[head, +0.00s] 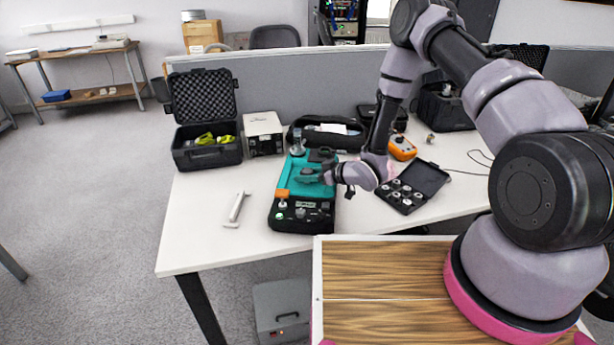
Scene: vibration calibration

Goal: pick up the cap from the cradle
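A teal and black calibration device (276,212) stands on the white table. A small grey metal cylinder (297,141) stands upright at its back left, and a dark block (322,155) sits at its back right. I cannot tell which part is the cradle, and I cannot make out the cap for certain. My gripper (312,177) reaches in from the right, low over the middle of the teal top. Its dark fingers are too small here to show whether they are open, shut or holding something. The gripper hides part of the device.
An open black case (402,195) with several small metal parts lies right of the device. An orange meter (402,148) lies behind it. A beige box (263,134), an open foam-lined case (205,158) and a black pouch (325,133) stand behind. A white tool (236,208) lies left, with clear table around it.

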